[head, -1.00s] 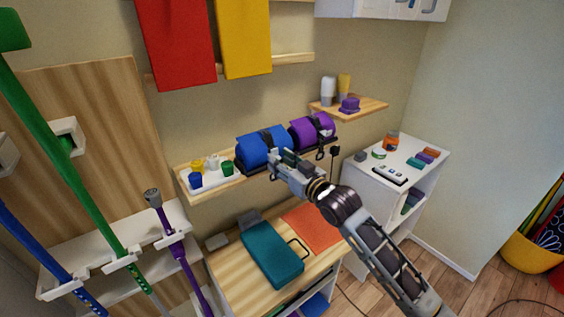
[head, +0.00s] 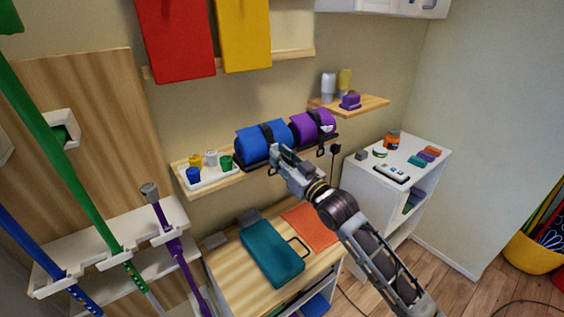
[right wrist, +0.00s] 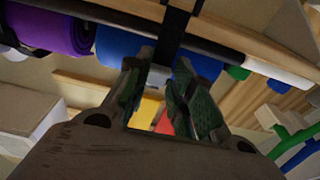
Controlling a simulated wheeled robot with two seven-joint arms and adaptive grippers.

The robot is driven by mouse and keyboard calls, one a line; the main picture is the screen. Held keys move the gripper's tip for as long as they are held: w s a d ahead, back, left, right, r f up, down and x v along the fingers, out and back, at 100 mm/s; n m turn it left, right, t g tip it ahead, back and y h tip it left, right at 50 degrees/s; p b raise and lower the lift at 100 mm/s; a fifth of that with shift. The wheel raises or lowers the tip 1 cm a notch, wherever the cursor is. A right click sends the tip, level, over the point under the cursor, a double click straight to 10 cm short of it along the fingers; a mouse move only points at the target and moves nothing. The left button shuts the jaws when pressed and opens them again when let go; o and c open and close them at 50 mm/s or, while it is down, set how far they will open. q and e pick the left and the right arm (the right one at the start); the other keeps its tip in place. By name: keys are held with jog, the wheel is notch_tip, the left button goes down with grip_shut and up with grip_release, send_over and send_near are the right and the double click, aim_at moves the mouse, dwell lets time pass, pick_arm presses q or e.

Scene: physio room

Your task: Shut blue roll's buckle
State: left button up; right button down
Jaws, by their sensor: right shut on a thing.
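The blue roll (head: 250,142) lies on the wall shelf, with a dark strap (head: 266,134) around it. It also shows in the right wrist view (right wrist: 125,46), where the black strap (right wrist: 172,32) runs down between my fingers. My right gripper (head: 277,153) is at the front of the blue roll, by the strap. In the right wrist view its fingers (right wrist: 160,78) are shut on a small grey buckle piece (right wrist: 157,76) at the strap's end. The fingers partly hide the buckle, and I cannot tell whether its halves are joined. My left gripper is not in view.
A strapped purple roll (head: 307,128) lies right beside the blue one. A white tray (head: 208,180) with small coloured cups stands to its left. Below are a teal case (head: 270,250) and an orange mat (head: 314,228) on a wooden surface.

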jog(key=shift+r, duration=0.15)
jog(key=c, duration=1.2)
grip_release()
jog(key=shift+a, duration=0.1)
jog(key=shift+c, duration=0.2)
jog(key=v, duration=1.2)
jog(key=shift+f, duration=0.2)
